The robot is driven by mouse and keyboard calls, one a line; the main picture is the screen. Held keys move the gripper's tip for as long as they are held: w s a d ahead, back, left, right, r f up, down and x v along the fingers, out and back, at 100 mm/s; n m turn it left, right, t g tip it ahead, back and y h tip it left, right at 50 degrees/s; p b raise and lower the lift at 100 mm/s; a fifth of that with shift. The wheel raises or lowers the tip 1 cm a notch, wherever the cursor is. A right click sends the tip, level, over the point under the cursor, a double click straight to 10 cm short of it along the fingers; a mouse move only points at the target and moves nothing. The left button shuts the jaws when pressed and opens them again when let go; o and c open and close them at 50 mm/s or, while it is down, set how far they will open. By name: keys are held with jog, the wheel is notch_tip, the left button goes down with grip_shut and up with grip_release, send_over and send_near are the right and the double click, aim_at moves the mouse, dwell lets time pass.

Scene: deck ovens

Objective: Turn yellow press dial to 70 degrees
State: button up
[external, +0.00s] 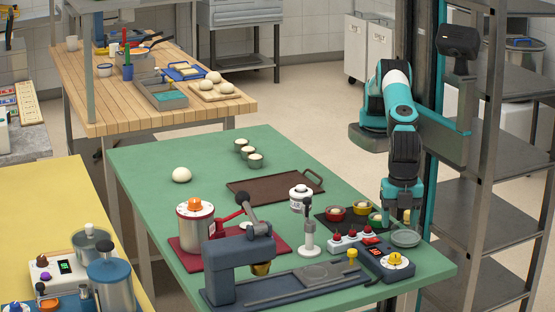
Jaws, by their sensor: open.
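The yellow dial (395,260) sits on a white round face on top of a dark blue control box (376,255) near the right front edge of the green table. A red display shows on the same box; its reading is too small to make out. The angle of the dial is too small to read. My gripper (402,220) points down behind and above the dial, apart from it, close to a small grey dish (405,239). It is open and holds nothing that I can see. The dark blue press (240,262) stands to the left of the box.
A white panel with red knobs (354,240) adjoins the box. A dark tray with small coloured bowls (336,214) is left of my gripper. A metal shelf rack (485,205) stands close at the right. The green table (150,150) is clear at its far left.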

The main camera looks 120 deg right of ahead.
aim_at(396, 255)
notch_tip(396, 255, down, 10)
jog(key=shift+r+p, duration=0.25)
jog(key=shift+p, duration=0.3)
jog(key=c, duration=0.9)
